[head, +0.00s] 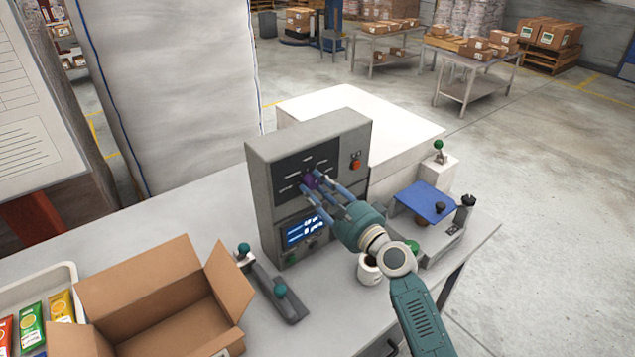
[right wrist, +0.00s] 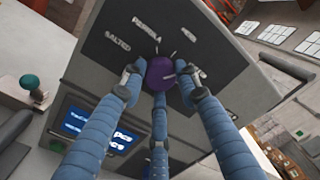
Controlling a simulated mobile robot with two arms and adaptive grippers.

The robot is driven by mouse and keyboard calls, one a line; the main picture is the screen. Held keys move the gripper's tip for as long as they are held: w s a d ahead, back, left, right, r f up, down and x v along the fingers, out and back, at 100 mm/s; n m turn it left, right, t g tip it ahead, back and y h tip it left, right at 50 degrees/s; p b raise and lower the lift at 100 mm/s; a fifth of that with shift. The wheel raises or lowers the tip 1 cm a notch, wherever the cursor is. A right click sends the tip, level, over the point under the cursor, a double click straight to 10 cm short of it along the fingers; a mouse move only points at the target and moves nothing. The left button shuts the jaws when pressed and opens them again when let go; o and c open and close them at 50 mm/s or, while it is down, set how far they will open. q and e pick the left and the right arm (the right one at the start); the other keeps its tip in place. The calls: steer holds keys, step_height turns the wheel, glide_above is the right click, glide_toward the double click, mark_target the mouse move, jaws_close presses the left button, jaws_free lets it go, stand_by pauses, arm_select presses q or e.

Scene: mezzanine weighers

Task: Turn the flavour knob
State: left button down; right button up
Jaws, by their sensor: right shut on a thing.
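The flavour knob (head: 310,181) is a small purple knob on the dark upper panel of a grey control box (head: 262,190). In the right wrist view the purple knob (right wrist: 160,74) sits between my three blue fingers, with labels around it; "PAPRIKA" and "SALTED" are readable. My right gripper (head: 316,190) reaches in from the lower right and is shut on the knob; it also shows in the right wrist view (right wrist: 160,85). The fingers partly cover the knob's sides and pointer in the head view. My left gripper is not in view.
Below the knob is a lit blue display (head: 304,230); an orange-red button (head: 355,165) is right of it. A white cup (head: 368,270) stands under my right arm. A blue-topped device (head: 425,202) is at right. An open carton (head: 215,342) and a green-knobbed lever device (head: 270,285) are left.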

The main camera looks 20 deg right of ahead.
steer(key=shift+m+p, duration=0.4)
steer(key=shift+m, duration=0.5)
steer(key=shift+f, duration=0.1)
steer(key=o, duration=1.2)
steer(key=shift+c, duration=0.2)
steer(key=shift+s, duration=0.1)
steer(key=v, duration=1.2)
